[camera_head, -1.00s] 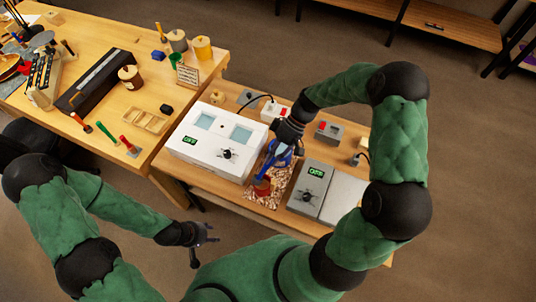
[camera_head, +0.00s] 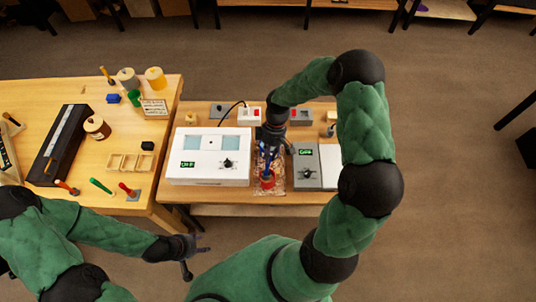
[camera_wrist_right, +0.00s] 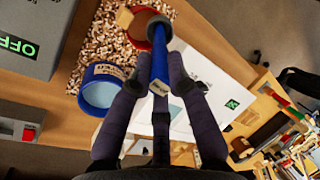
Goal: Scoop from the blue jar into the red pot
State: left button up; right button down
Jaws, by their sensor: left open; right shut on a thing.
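My right gripper (camera_wrist_right: 160,86) is shut on a scoop with a blue handle (camera_wrist_right: 161,125). The scoop's dark round end (camera_wrist_right: 159,27) overlaps the rim of the red pot (camera_wrist_right: 136,37) in the right wrist view; I cannot tell its height above it. The pot's inside looks brown. The blue jar (camera_wrist_right: 97,94) stands beside the pot, upright and open, with a label and a pale blue inside. In the head view the red pot (camera_head: 267,182) shows below my right gripper (camera_head: 271,145), and the jar is hard to make out there. My left gripper (camera_head: 195,257) is open and empty, off the bench's front.
The pot and jar stand on a speckled mat (camera_head: 270,188) between a white box with a dial (camera_head: 208,173) and a grey device (camera_head: 307,174). The left table (camera_head: 100,160) carries several tools and pots.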

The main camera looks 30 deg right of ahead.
jog(key=shift+s+a+r+t+h+b, duration=0.1)
jog(key=shift+s+a+t+h+b, duration=0.3)
jog(key=shift+a+h+b, duration=0.15)
jog(key=b, duration=0.1)
jog(key=a+h+b, duration=0.1)
jog(key=shift+s+r+t+b, duration=0.1)
jog(key=shift+s+t+b, duration=0.2)
jog(key=shift+t, duration=0.1)
jog(key=b, duration=0.1)
jog(key=h+b, duration=0.1)
jog(key=shift+s+a+r+t+b, duration=0.2)
jog(key=shift+a+t+b, duration=0.1)
jog(key=shift+a+b, duration=0.05)
jog(key=shift+r+p, duration=1.6)
jog(key=shift+r, duration=0.3)
